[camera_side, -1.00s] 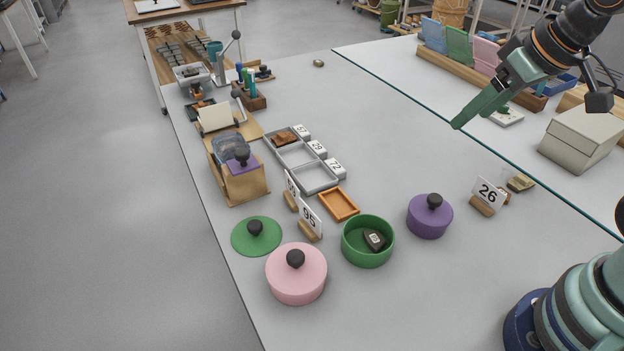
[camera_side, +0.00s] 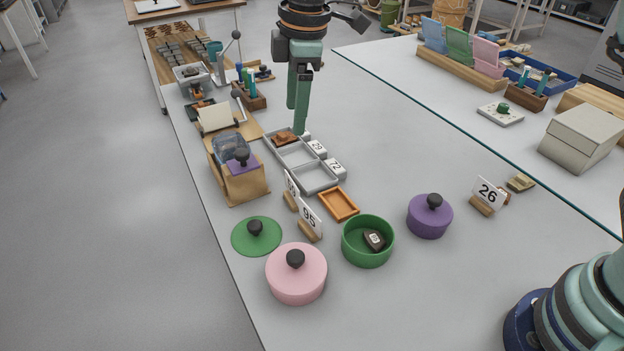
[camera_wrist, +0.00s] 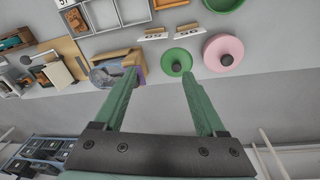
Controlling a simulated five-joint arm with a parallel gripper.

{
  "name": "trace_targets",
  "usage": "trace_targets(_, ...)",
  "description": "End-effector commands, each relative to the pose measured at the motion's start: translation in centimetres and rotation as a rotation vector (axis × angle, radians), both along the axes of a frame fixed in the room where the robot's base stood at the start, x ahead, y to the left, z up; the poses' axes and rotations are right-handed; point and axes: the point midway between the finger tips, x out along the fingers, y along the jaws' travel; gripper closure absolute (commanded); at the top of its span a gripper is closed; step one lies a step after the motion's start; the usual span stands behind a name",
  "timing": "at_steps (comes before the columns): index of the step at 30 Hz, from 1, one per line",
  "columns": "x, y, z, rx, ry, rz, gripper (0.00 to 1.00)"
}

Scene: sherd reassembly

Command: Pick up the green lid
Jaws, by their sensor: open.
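The green lid (camera_side: 266,242) is a flat disc with a black knob, lying on the table near its left edge. In the wrist view the green lid (camera_wrist: 183,68) lies just beyond the fingertips, toward the right one. My gripper (camera_side: 298,118) is open and empty, above the grey tray, well behind the lid in the side view. Its two green fingers also show in the wrist view (camera_wrist: 158,73). The green pot (camera_side: 350,243) stands open to the right, with a dark numbered piece inside.
A pink lidded pot (camera_side: 296,279) stands close to the lid. Number cards (camera_side: 311,219) stand between the lid and an orange tray (camera_side: 339,204). A wooden box (camera_side: 240,184) stands behind the lid. A purple pot (camera_side: 429,219) is to the right. The table's middle is clear.

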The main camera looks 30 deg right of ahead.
Motion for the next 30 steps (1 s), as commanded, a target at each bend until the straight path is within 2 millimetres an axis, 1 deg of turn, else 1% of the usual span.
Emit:
trace_targets(1, 0.3, 1.7, -1.4, -0.015, 0.019, 0.067, 0.27)
trace_targets(6, 0.5, 6.6, -5.2, -0.055, 0.064, 0.283, 0.27)
trace_targets(9, 0.3, 8.6, -7.1, -0.072, 0.084, 0.380, 0.27)
trace_targets(12, 0.0, 10.0, -8.5, -0.082, 0.098, 0.447, 0.27)
trace_targets(17, -0.2, 10.7, -9.7, -0.089, 0.107, 0.490, 0.27)
trace_targets(20, -0.3, 10.7, -11.0, -0.090, 0.110, 0.492, 0.27)
trace_targets(24, -0.3, 10.7, -13.5, -0.090, 0.109, 0.490, 0.27)
trace_targets(27, -0.2, 10.6, -14.9, -0.090, 0.108, 0.489, 0.27)
trace_targets(30, -0.2, 10.6, -15.8, -0.090, 0.107, 0.488, 0.27)
